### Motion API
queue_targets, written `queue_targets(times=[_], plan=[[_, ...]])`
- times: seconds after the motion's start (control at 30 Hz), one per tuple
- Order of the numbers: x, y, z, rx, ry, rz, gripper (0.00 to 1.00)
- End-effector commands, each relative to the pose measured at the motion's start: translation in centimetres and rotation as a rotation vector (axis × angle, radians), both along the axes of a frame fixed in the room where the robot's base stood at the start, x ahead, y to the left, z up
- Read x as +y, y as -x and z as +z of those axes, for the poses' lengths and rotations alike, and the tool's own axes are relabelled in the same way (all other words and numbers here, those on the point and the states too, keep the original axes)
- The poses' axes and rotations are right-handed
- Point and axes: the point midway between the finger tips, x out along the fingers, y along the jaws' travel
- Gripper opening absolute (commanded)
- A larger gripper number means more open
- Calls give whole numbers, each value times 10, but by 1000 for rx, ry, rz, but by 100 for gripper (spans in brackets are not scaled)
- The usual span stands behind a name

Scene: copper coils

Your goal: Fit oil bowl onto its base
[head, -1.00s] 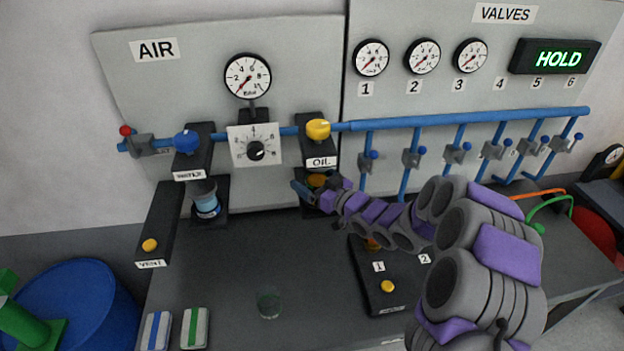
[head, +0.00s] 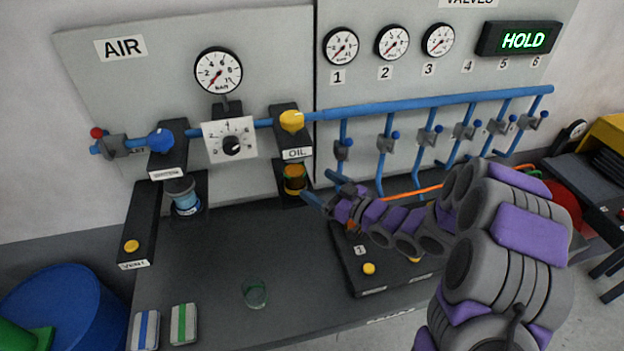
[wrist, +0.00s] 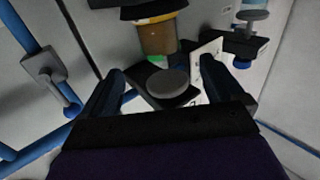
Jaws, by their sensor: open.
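The oil bowl (head: 294,180) is amber and stands upright below the black OIL unit (head: 291,142) with its yellow knob. My gripper (head: 322,188) is open and empty, just right of the bowl and apart from it. In the wrist view, the amber bowl (wrist: 157,38) shows beyond the open fingers (wrist: 162,76), with a yellow ring at one end and a bit of green at the other. A grey disc (wrist: 167,82) on a black block lies near it. I cannot tell whether the bowl is fully seated.
The water bowl (head: 183,196) hangs left under a blue knob. A dial plate (head: 230,139) sits between the units. A black block with yellow buttons (head: 369,268) lies below my arm. A green glass (head: 255,293) stands on the bench. Blue pipes with valves (head: 388,143) run right.

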Motion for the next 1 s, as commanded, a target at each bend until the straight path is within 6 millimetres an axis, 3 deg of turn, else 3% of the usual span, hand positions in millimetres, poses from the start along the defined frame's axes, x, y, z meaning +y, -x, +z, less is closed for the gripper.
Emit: queue_targets(times=[0.37,0.53,0.67,0.77,0.87,1.0], plan=[[-6,3,0,4,13,-7,95],[-22,-8,-3,56,166,-94,95],[-55,-13,-5,153,361,-232,95],[-87,-6,-4,253,496,-349,95],[-119,12,1,368,602,-463,95],[-158,58,12,552,716,-608,95]])
